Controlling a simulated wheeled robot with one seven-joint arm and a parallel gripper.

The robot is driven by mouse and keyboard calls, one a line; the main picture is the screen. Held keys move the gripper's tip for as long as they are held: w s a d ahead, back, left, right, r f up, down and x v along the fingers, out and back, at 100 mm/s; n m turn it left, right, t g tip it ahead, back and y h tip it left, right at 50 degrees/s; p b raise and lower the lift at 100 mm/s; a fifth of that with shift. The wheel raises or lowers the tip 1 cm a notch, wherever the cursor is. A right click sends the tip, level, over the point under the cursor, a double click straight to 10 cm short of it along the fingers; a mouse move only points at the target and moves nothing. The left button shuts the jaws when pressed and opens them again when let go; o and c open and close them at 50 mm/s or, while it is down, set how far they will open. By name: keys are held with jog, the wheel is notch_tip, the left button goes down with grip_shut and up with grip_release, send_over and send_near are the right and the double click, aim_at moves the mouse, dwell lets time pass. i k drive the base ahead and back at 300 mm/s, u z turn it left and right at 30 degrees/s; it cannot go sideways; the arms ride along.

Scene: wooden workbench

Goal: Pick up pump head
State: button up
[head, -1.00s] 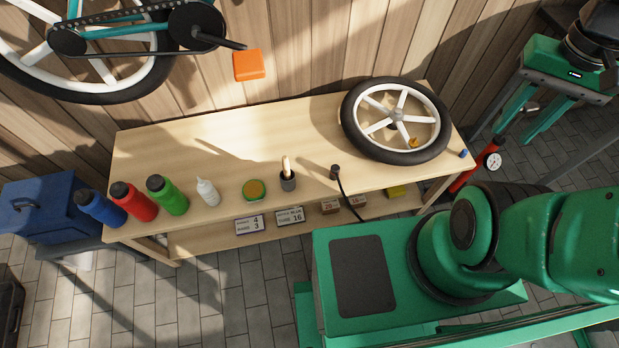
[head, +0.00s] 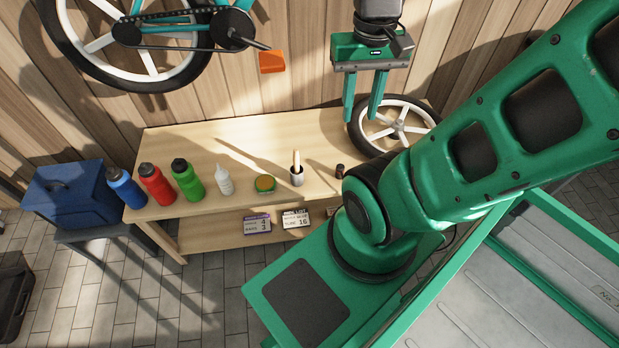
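The pump head (head: 340,171) is a small dark cylinder standing on the wooden workbench (head: 225,150), near its front edge and right of the middle. Its hose is hidden behind my arm. My gripper (head: 360,118) is green with two long parallel fingers pointing down. The fingers are apart with nothing between them. It appears above the back right part of the bench, in front of the wheel in the picture and clear of the pump head.
A spoked wheel (head: 413,124) lies on the bench's right. A brush in a cup (head: 296,175), a round tin (head: 264,184), a white bottle (head: 224,181) and green (head: 186,180), red (head: 155,185) and blue (head: 125,188) bottles line the front. A bicycle hangs on the wall.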

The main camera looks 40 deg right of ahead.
aim_at(339, 168)
jog(key=u, duration=1.15)
jog(key=k, duration=1.65)
jog(key=z, duration=1.5)
jog(key=i, duration=1)
